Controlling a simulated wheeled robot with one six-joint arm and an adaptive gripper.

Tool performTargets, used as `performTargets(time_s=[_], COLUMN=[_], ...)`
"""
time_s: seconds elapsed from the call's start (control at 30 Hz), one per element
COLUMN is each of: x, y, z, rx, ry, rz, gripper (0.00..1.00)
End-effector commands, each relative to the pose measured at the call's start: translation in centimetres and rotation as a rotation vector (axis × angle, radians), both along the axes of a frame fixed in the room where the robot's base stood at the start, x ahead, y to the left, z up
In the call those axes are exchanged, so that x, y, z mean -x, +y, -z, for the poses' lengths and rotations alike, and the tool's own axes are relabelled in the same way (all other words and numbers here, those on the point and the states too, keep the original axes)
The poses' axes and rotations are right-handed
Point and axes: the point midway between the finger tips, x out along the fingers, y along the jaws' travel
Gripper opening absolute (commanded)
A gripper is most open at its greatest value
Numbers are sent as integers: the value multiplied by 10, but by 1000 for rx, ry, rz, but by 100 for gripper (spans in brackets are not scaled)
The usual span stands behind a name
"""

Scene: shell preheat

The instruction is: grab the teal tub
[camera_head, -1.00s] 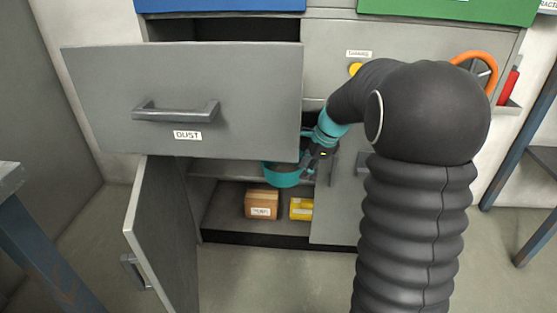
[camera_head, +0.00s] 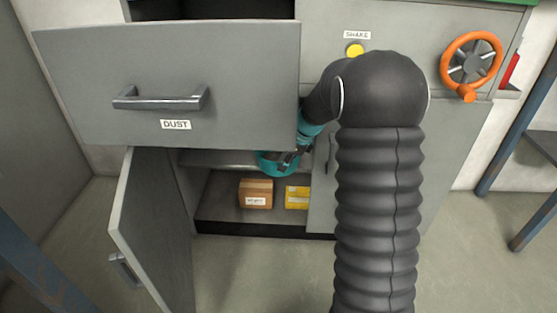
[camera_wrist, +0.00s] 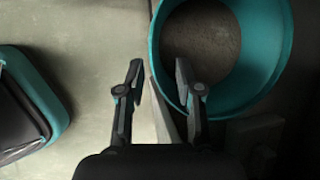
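The teal tub (camera_head: 268,166) is at middle-shelf height in the open cabinet bay, under the pulled-out DUST drawer, which hides part of the area. In the wrist view the tub (camera_wrist: 262,75) is a round, open teal ring at the upper right, with a dark grey inside. My gripper (camera_wrist: 158,72) is open, its fingers apart near the tub's left wall. The right fingertip overlaps the tub's opening and the left one is outside the wall. I cannot tell whether either finger touches. In the head view my gripper (camera_head: 290,157) is small and dark beside the tub.
The DUST drawer (camera_head: 240,90) hangs open above the bay. A cabinet door (camera_head: 155,225) stands open at left. A brown box (camera_head: 256,193) and a yellow box (camera_head: 297,197) lie on the bottom shelf.

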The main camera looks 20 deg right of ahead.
Motion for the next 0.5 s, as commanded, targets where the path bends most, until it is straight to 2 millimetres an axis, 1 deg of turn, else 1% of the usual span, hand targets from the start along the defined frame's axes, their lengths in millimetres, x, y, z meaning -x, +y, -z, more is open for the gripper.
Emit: performTargets(time_s=[0.3, 0.4, 0.5], x=[-9, -12, -13], y=[15, 17, 18], z=[38, 44, 44], rx=[-1, 0, 0], ry=[2, 1, 0], rz=[0, 0, 0], gripper=[35, 35, 35])
